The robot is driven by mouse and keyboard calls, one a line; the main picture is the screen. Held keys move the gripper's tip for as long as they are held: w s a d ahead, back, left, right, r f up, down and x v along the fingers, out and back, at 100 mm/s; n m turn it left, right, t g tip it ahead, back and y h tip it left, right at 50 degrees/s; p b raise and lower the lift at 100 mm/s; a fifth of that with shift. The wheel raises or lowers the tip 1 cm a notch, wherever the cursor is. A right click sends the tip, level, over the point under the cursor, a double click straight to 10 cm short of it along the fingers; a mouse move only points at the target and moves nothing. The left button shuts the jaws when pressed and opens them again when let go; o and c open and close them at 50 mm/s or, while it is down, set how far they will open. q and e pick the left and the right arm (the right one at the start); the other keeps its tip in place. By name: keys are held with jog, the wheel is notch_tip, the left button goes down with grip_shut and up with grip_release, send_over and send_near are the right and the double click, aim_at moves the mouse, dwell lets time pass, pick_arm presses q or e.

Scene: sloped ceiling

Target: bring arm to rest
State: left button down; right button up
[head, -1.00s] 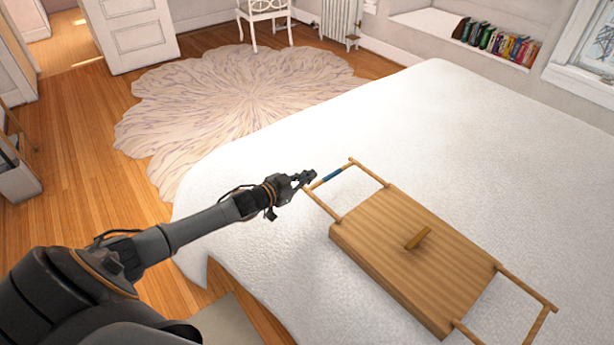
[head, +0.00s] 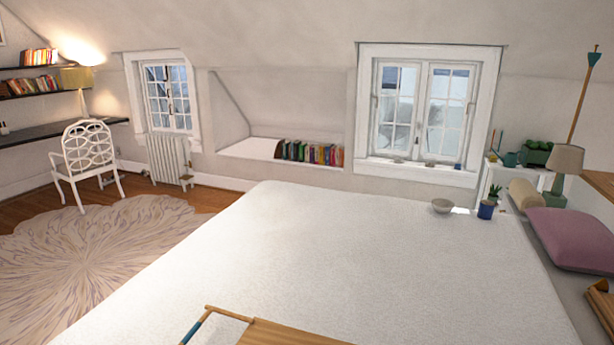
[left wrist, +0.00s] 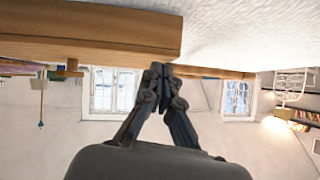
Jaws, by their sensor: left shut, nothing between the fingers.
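My left gripper (left wrist: 160,72) shows in the left wrist view, with its fingers together and nothing between them. That view is upside down. The gripper is close to the wooden tray (left wrist: 90,35), whose long edge fills the upper left; whether they touch I cannot tell. In the head view only the far end of the tray (head: 290,334) and its bar handle with a blue band (head: 194,329) show at the bottom edge. The tray is on the white bed (head: 330,250). Neither arm is visible in the head view, and my right gripper is not seen.
A bowl (head: 442,206) and a blue plant pot (head: 487,210) stand at the bed's far right. A mauve pillow (head: 572,238) lies at the right. A white chair (head: 90,158) and a round rug (head: 95,250) are at the left. The bed's middle is clear.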

pick_arm(q)
jog(key=s+d+r+n+g+y, duration=0.15)
jog(key=s+g, duration=0.25)
jog(key=s, duration=0.9)
jog(key=s+d+r+n+g, duration=0.15)
jog(key=s+g, duration=0.25)
jog(key=s, duration=0.9)
notch_tip(320, 180, down, 26)
jog(key=s+g, duration=0.1)
jog(key=s, duration=0.1)
jog(key=s+a+f+m+g, duration=0.1)
jog(key=s+a+f, duration=0.1)
jog(key=s+f, duration=1.3)
jog(key=shift+s, duration=0.55)
jog(key=shift+a+f+y, duration=0.1)
jog(key=shift+y, duration=0.15)
